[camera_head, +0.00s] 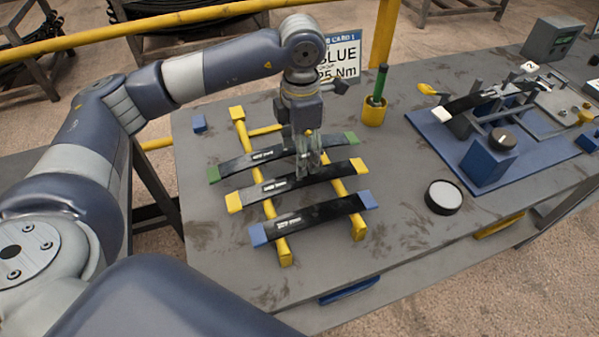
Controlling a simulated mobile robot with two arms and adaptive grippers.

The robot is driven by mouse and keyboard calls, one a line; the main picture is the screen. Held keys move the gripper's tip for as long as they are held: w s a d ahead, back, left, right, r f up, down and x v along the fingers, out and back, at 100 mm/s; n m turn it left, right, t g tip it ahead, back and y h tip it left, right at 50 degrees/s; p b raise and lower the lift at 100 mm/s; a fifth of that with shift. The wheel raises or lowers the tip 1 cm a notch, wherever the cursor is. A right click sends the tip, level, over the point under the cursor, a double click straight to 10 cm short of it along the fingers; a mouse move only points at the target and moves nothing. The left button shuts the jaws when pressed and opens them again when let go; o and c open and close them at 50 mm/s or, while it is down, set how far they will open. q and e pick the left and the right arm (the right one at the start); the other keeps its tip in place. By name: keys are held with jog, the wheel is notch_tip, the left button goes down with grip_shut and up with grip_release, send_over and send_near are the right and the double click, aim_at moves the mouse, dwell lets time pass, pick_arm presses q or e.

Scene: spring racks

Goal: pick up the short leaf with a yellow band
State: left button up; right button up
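Three dark, slightly curved leaves lie across two yellow rails on the grey bench. The leaf with yellow ends (275,189) is the middle one. The leaf with green ends (250,160) lies behind it, and the leaf with blue ends (305,219) lies in front. My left gripper (313,172) points down at the right half of the yellow-ended leaf, its fingertips at or just above it. The fingers hide part of that leaf and of the green-ended one. I cannot tell whether they touch or close on it. My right gripper is not in view.
The yellow rails (282,250) carry the leaves. To the right stand a yellow cup (374,112) with a green-handled tool, a round black-rimmed disc (443,196), and a blue fixture plate (440,140) holding another dark leaf. A sign stands behind. The front bench area is clear.

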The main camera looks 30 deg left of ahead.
pick_arm(q)
jog(key=f+p, duration=0.1)
jog(key=f, duration=0.2)
jog(key=f+p, duration=0.1)
jog(key=f, duration=0.3)
jog(key=shift+s+a, duration=0.1)
jog(key=shift+s, duration=0.1)
jog(key=shift+f+p, duration=0.3)
jog(key=shift+f, duration=0.15)
jog(key=c, duration=1.3)
jog(key=shift+o, duration=0.2)
jog(key=shift+w, duration=0.1)
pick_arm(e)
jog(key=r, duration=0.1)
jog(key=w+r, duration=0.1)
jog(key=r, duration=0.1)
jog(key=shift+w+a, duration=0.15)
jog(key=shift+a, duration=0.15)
